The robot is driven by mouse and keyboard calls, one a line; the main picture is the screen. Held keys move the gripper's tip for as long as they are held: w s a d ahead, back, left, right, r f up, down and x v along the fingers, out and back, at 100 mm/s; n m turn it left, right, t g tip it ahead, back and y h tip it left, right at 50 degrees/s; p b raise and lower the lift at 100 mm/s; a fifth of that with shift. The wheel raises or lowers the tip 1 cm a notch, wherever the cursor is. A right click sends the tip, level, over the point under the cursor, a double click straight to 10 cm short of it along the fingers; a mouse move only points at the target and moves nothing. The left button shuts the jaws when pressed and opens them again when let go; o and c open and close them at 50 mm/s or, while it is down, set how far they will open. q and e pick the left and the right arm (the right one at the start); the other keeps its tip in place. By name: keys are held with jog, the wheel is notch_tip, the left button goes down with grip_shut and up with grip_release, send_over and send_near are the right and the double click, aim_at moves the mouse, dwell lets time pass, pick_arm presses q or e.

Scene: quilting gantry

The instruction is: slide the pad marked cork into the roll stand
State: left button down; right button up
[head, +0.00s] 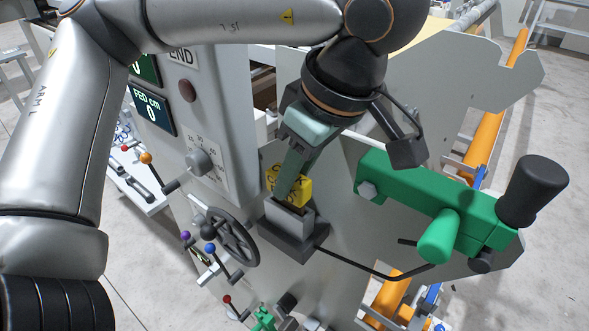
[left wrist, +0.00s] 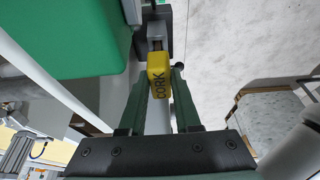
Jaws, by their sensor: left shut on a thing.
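In the head view the pad is just above a grey holder (head: 287,232) with a dark base, fixed to the pale machine plate. The holder also shows beyond the pad in the left wrist view (left wrist: 156,33). I cannot tell whether pad and holder touch. No roll stand label is visible.
A green crank arm (head: 420,195) with a black knob (head: 533,190) juts out right of the holder. A handwheel (head: 232,238) and several coloured-knob levers are at the left. A thin black rod (head: 365,268) runs from the holder's base toward the right.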

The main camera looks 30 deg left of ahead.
pick_arm(q)
jog(key=shift+f, duration=0.4)
jog(key=c, duration=0.5)
grip_release()
jog(key=shift+c, duration=0.2)
jog(key=p+v, duration=0.3)
jog(key=v, duration=0.9)
jog(key=shift+r, duration=0.25)
jog(key=shift+d, duration=0.1)
